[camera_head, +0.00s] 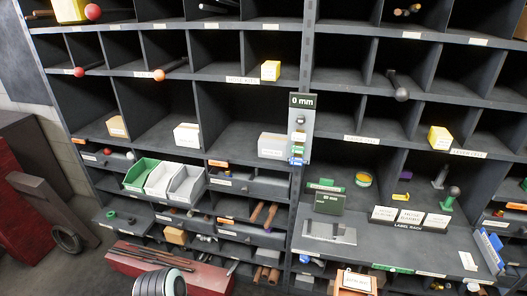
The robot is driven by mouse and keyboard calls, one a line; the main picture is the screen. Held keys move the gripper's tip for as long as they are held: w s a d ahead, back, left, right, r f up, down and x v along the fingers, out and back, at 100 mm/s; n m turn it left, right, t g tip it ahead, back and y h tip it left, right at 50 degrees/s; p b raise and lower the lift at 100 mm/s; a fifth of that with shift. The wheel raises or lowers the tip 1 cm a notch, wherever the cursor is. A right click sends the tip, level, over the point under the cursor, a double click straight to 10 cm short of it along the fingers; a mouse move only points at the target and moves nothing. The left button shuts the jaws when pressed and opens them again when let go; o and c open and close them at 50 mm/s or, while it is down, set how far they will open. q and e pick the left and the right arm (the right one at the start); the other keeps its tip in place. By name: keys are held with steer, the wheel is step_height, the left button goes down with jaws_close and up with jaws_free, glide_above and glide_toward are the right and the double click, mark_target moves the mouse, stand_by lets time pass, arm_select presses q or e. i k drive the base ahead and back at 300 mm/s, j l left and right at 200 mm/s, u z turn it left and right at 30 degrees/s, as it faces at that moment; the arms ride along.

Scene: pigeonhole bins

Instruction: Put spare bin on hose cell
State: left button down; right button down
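Three small open-front bins stand side by side on a ledge at centre left: a green bin (140,174), a white bin (161,179) and a grey bin (187,185). I cannot tell which is the spare bin. The dark pigeonhole rack (215,73) fills the view, with small labels under its cells. The label at the upper middle (242,79) and the one at the right (361,139) are too small to read surely, so I cannot pick out the hose cell. Neither gripper shows; only a ringed grey arm part of mine is at the bottom edge.
A post with a "0 mm" sign (302,101) divides the rack. A desk ledge (315,243) at right holds white label cards (410,217) and a dark display (329,202). Small boxes sit in several cells.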

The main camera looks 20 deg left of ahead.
mark_target(236, 147)
steer(key=j+u, duration=0.1)
steer(key=j, duration=0.35)
steer(key=i+j+u, duration=0.1)
steer(key=j, duration=0.35)
steer(key=j+u, duration=0.1)
steer(key=j, duration=0.35)
steer(key=i+j+u, duration=0.1)
steer(key=j, duration=0.35)
steer(key=i+j+u, duration=0.15)
steer(key=j, duration=0.25)
